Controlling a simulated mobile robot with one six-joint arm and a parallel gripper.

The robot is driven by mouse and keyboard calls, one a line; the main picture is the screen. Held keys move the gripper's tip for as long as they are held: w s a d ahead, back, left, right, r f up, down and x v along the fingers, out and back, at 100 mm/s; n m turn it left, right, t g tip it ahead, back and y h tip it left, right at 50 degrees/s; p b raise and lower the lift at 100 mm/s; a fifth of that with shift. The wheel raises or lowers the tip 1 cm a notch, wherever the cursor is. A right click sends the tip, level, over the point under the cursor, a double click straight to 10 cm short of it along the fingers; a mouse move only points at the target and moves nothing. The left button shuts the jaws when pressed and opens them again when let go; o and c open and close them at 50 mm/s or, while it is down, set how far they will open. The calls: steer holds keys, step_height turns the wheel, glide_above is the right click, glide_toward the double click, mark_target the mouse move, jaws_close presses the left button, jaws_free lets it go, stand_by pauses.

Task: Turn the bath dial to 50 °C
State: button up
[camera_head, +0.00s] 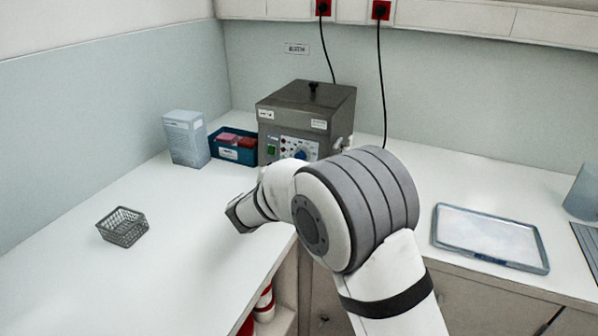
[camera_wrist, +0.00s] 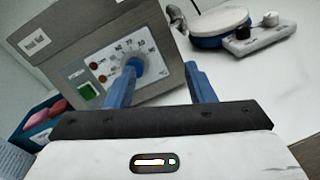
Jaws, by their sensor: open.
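The bath is a grey metal box (camera_head: 305,100) with a lid knob on top, standing at the back of the bench. Its white front panel carries a blue dial (camera_head: 300,154), which also shows in the wrist view (camera_wrist: 138,64) with a printed scale around it. My left finger partly covers the dial there, and its setting cannot be read. My gripper (camera_wrist: 160,70) is open and empty, with the right finger to the right of the dial. Contact with the dial cannot be told. In the head view my gripper (camera_head: 238,214) is over the bench, in front of the bath.
A green switch (camera_wrist: 86,90) and red lamps sit left of the dial. A blue bin (camera_head: 232,150) with pink items and a pale box (camera_head: 186,138) stand left of the bath. A wire basket (camera_head: 122,227) is at left, a tray (camera_head: 490,237) at right.

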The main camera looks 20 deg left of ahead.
mark_target(300, 157)
steer(key=shift+n+t+y, duration=0.4)
steer(key=shift+n+y, duration=0.3)
steer(key=shift+n, duration=0.2)
steer(key=a, duration=0.1)
steer(key=a+f, duration=0.1)
steer(key=a, duration=0.2)
steer(key=shift+s+f, duration=0.25)
steer(key=w, duration=0.7)
steer(key=shift+w+d+p, duration=0.25)
steer(key=shift+d+p, duration=0.1)
steer(key=shift+p, duration=0.05)
steer(key=shift+c, duration=0.3)
steer(key=c, duration=0.9)
